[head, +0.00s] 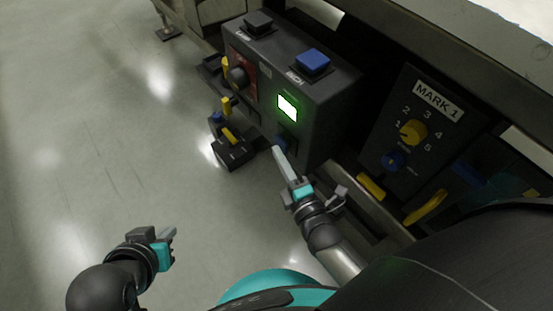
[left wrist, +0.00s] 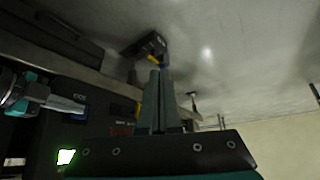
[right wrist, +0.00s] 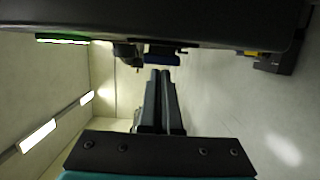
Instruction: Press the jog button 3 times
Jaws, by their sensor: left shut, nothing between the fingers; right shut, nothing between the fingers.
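A small blue button (head: 281,143) is on the front of the dark control box (head: 318,111), below the lit green screen. A larger blue button (head: 312,61) stands on the box top; I cannot read its label surely. My right gripper (head: 278,151) is shut and empty, its tips close to the front button; contact is unclear. In the right wrist view the shut fingers (right wrist: 160,73) point at a blue block (right wrist: 162,59). My left gripper (head: 172,233) is shut and empty, low over the floor at lower left, away from the box.
A black button (head: 258,23) and a red panel with a dark knob (head: 238,76) are further along the box. A black unit with yellow parts (head: 233,152) juts out. The MARK 1 panel (head: 417,115) stands to the right. Open floor (head: 90,150) lies left.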

